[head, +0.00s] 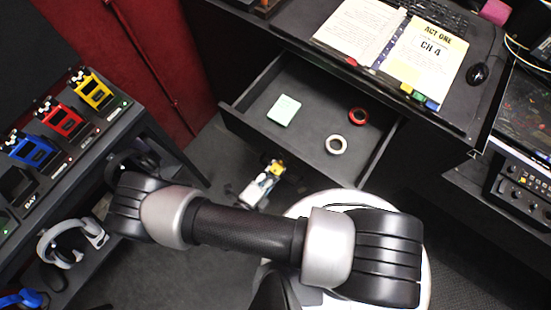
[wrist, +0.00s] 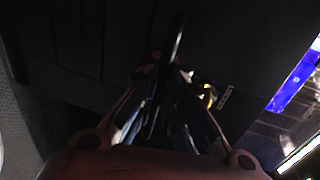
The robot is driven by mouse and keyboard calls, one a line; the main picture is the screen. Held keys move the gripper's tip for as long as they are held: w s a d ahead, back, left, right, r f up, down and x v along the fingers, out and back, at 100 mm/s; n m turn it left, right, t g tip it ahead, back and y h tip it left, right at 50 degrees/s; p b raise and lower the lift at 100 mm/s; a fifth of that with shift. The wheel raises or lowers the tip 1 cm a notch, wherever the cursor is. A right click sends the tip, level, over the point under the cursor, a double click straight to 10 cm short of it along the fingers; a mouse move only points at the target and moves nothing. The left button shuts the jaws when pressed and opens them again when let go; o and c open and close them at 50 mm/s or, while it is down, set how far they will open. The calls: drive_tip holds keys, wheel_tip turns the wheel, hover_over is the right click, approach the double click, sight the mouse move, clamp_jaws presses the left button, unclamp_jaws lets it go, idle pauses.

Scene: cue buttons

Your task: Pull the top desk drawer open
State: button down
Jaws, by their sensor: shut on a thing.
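The top desk drawer (head: 304,135) is dark grey and stands pulled out from under the desk top in the head view. Its inside shows a pale green pad, a red tape roll and a cream tape roll. In the wrist view my gripper (wrist: 168,108) is up against a dark front panel. Its fingers are shut on a dark bar, the drawer handle (wrist: 177,42); the grip is dim and blurred. In the head view my arm crosses in front of the drawer, and I cannot make out the fingers or the handle clearly.
A small white, blue and yellow item (head: 262,182) shows below the drawer front; I cannot tell what it is. An open binder (head: 388,48) and a black mouse (head: 479,74) lie on the desk. A rack (head: 75,175) with coloured devices stands at left.

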drive_tip(key=shift+r, duration=0.15)
drive_tip(key=c, duration=2)
unclamp_jaws()
drive_tip(key=v, duration=1.2)
